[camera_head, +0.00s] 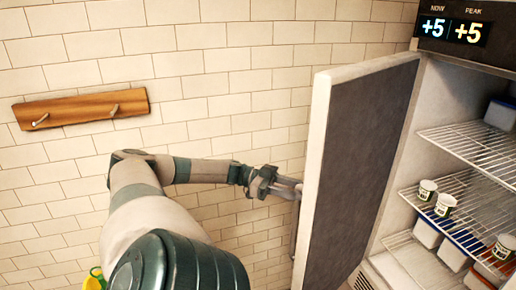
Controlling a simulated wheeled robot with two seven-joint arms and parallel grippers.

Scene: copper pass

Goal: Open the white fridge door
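The white fridge door (360,150) stands swung wide open, with its dark inner panel facing right and its pale edge toward me. Part of a long grey handle (295,232) shows along the outer face, left of the door edge. My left gripper (290,188) is at the handle by the outer face. Its fingers reach to the door, and the tips are partly hidden, so I cannot tell whether they are closed on the handle. The open fridge interior (405,215) shows to the right. My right gripper is not in view.
Wire shelves (475,146) inside hold small tubs (445,204) and blue-lidded containers (427,232). A display panel (455,28) reading +5 is above. A wooden hook rail (82,107) hangs on the tiled wall, left of the door. Something yellow-green (95,280) is at bottom left.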

